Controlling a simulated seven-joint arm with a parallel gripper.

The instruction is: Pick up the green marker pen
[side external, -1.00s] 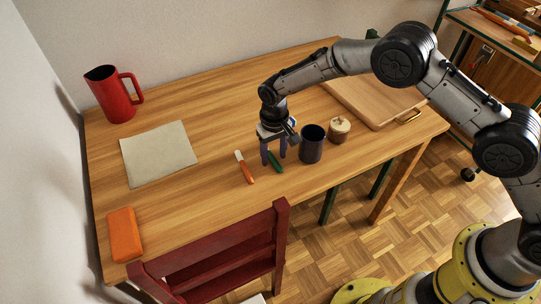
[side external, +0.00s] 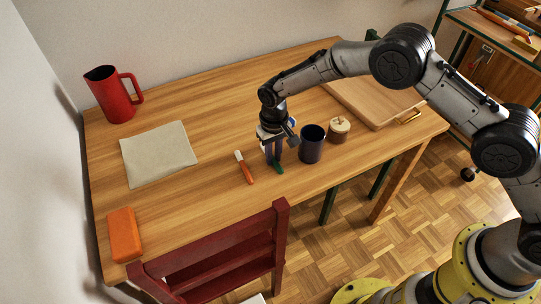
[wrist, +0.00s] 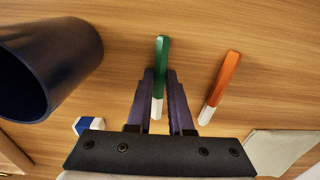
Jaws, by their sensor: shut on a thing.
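The green marker pen (wrist: 161,58) has a green body and a white end. It lies between the two fingers of my gripper (wrist: 160,82) in the wrist view, which are shut on it near the white end. In the side external view my gripper (side external: 274,160) points down at the table, and the green end of the pen (side external: 279,169) shows just beside the fingertips. The rest of the pen is hidden behind the fingers there. The pen looks to be at the table surface; I cannot tell whether it is raised at all.
An orange and white marker (side external: 245,168) lies just left of my gripper. A blue and white eraser (wrist: 88,125) lies nearby. A grey cloth (side external: 158,153) is further left.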

